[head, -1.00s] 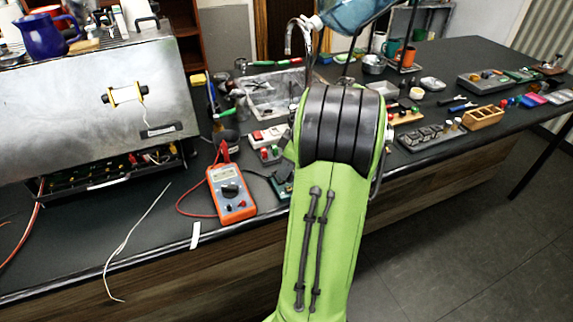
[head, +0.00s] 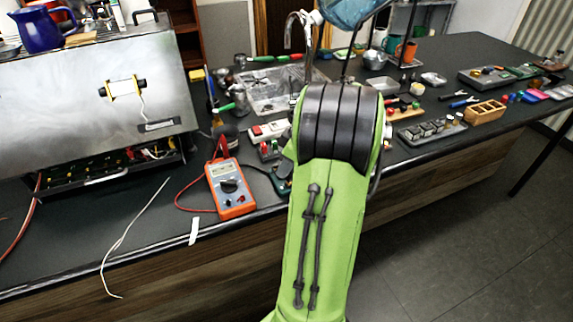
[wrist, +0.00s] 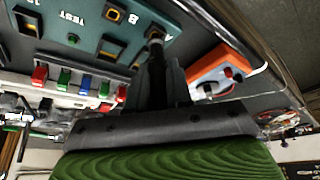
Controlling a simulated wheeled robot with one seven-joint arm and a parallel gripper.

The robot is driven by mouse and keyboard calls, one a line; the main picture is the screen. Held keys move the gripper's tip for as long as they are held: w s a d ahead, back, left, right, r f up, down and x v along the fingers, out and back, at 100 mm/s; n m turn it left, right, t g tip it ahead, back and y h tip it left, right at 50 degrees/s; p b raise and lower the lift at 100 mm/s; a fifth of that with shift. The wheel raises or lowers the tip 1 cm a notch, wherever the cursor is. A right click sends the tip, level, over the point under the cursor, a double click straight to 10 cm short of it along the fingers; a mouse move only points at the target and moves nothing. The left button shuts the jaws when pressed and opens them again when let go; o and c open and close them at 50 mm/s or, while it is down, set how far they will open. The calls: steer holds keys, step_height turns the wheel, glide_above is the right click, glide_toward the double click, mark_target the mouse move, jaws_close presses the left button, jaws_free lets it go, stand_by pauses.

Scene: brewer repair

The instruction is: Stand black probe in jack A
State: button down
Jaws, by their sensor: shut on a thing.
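In the wrist view my gripper (wrist: 158,82) is shut on the black probe (wrist: 155,48), a dark upright piece between the fingers. The probe's end is against or just over the teal test panel (wrist: 60,42), close to the panel's printed letters. The fingers and probe cover that spot, so I cannot tell whether the end is in jack A or only above it. In the head view my arm hides the gripper and the probe; only a corner of the teal panel (head: 283,182) shows beside the arm.
The orange multimeter (head: 231,188) lies left of my arm with a red lead; it also shows in the wrist view (wrist: 214,72). A row of coloured switches (wrist: 70,82) borders the panel. A metal brewer (head: 85,90) stands left. The bench front holds a loose white wire (head: 130,235).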

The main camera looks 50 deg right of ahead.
steer(key=shift+f+b, duration=0.5)
steer(key=shift+f, duration=0.1)
stand_by(1.0)
steer(key=c, duration=1)
jaws_free()
steer(key=shift+o, duration=0.2)
steer(key=p+v, duration=0.7)
steer(key=v, duration=0.8)
steer(key=shift+r, duration=0.4)
steer(key=shift+s, duration=0.1)
